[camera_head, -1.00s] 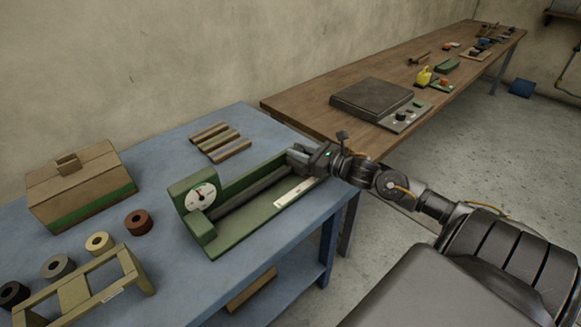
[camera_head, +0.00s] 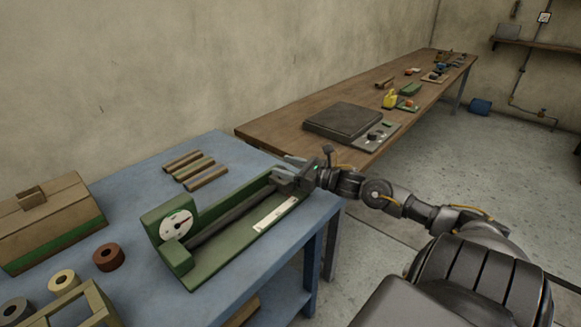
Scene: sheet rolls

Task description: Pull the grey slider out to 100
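The green gauge fixture (camera_head: 232,258) lies on the blue table, with a round white dial (camera_head: 176,224) at its near left end and a pale scale strip (camera_head: 273,214) along its right side. The grey slider (camera_head: 228,216) is a long dark bar in the fixture's channel, running from the dial to the far right end. My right gripper (camera_head: 284,178) is at that far end, with its fingers around the bar's end. Whether the fingers press on it is too small to tell. The scale's numbers cannot be read. My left gripper is not in view.
The blue table (camera_head: 140,170) also holds several short bars (camera_head: 195,170), a cardboard-coloured box (camera_head: 45,220), rolls (camera_head: 108,257) and a wooden frame (camera_head: 85,305). A long brown bench (camera_head: 270,130) with a dark scale (camera_head: 343,121) stands behind. Grey floor is open at right.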

